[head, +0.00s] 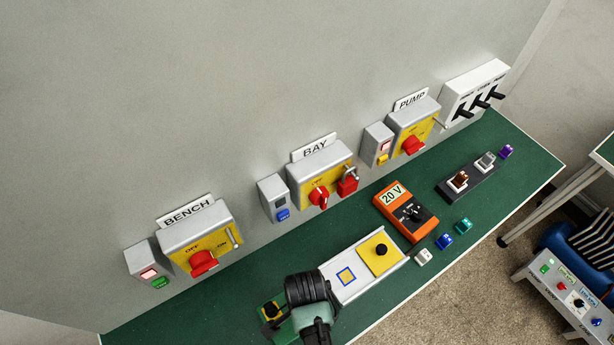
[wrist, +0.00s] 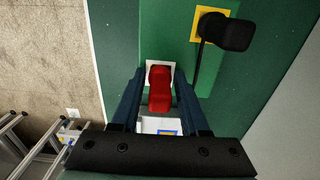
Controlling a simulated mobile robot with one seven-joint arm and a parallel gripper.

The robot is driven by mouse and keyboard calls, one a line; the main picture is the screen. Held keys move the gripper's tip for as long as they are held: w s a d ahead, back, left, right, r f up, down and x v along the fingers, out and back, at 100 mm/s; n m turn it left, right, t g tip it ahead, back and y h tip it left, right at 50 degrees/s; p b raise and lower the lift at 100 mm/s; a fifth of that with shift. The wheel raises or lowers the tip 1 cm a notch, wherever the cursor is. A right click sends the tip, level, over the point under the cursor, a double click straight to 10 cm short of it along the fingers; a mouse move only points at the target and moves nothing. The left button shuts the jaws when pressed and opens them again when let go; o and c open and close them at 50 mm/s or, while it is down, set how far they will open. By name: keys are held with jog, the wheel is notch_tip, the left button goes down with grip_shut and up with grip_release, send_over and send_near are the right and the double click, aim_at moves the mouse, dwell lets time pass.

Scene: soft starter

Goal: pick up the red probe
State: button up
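The red probe (wrist: 159,88) shows in the wrist view, above a white square patch on a green block (wrist: 178,58). My gripper (wrist: 160,72) has its two dark blue fingers on either side of the probe. The fingers look spread, with narrow gaps beside the probe, so I see no clear grip. The probe's lower end is hidden from this angle. In the head view, my dark wrist covers the probe, and only part of the green block (head: 268,303) shows beside it.
A white plate (head: 340,288) with a yellow pad (head: 380,254) lies beside my wrist.

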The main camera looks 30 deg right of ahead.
grip_shut()
jog(key=shift+r, duration=0.15)
notch_tip(320, 180, up, 10)
jog(key=shift+f+b, duration=0.1)
jog(key=shift+b, duration=0.3)
